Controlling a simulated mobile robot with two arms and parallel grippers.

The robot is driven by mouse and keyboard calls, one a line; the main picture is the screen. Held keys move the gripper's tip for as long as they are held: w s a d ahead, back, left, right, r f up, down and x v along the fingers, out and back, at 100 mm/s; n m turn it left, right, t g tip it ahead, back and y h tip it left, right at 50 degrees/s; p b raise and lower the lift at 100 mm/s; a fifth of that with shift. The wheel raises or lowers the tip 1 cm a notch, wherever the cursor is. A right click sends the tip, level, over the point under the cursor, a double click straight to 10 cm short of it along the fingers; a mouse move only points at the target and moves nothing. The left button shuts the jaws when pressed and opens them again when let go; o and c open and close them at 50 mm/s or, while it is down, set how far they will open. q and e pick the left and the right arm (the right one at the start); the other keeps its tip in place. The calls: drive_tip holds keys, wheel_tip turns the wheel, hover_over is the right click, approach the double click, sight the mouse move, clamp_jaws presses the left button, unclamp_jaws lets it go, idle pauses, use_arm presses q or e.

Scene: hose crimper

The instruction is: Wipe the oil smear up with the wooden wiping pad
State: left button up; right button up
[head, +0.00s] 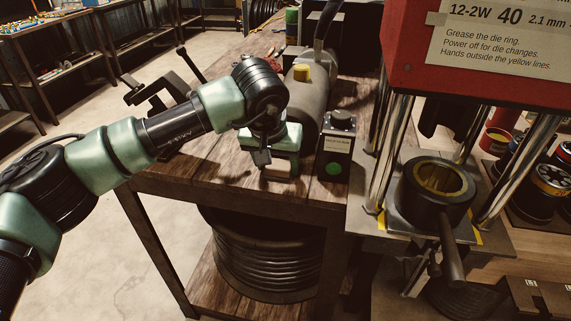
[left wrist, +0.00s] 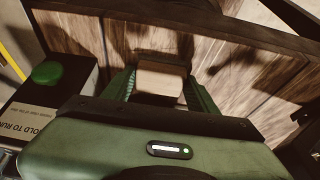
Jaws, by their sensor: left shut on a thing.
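My left gripper (head: 280,172) is low at the near edge of the wooden bench, just left of the control box. It is shut on the wooden wiping pad, a light brown block that shows between the green fingers (left wrist: 160,90) in the left wrist view (left wrist: 160,78). The gripper mostly hides the pad in the head view. Whether the pad touches the bench top, I cannot tell. Dark patches show on the planks, but I cannot tell an oil smear from shadow or grain. My right gripper is not in view.
The control box (head: 336,150) with a green button stands close right of the gripper. A grey tank (head: 307,95) with a yellow cap lies behind it. The red crimper (head: 480,45) stands at right. Bare bench top (head: 215,170) lies to the left, near a dark clamp.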

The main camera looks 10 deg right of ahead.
sight(263, 175)
use_arm(q)
drive_tip(key=shift+w+a+f+b, duration=0.15)
drive_tip(key=shift+w+a, duration=0.1)
drive_tip(key=shift+a, duration=0.6)
drive_tip(key=shift+w+a+r+b, duration=0.1)
drive_tip(key=shift+w+a+b, duration=0.1)
drive_tip(key=shift+a, duration=0.65)
wheel_tip(263, 175, up, 8)
drive_tip(key=p, duration=0.5)
drive_tip(key=shift+d, duration=0.25)
drive_tip(key=s+a+f+n, duration=0.1)
drive_tip(key=s+a+f, duration=0.2)
drive_tip(key=s+a, duration=0.2)
drive_tip(key=s+a+f+n+y, duration=0.1)
drive_tip(key=s+a+f, duration=0.2)
drive_tip(key=s+a, duration=0.2)
drive_tip(key=s+a+f+n, duration=0.1)
drive_tip(key=s+a+f, duration=0.2)
drive_tip(key=a, duration=0.6)
drive_tip(key=shift+s+a+f+n, duration=0.25)
drive_tip(key=shift+s+f+n, duration=0.05)
drive_tip(key=shift+s, duration=0.7)
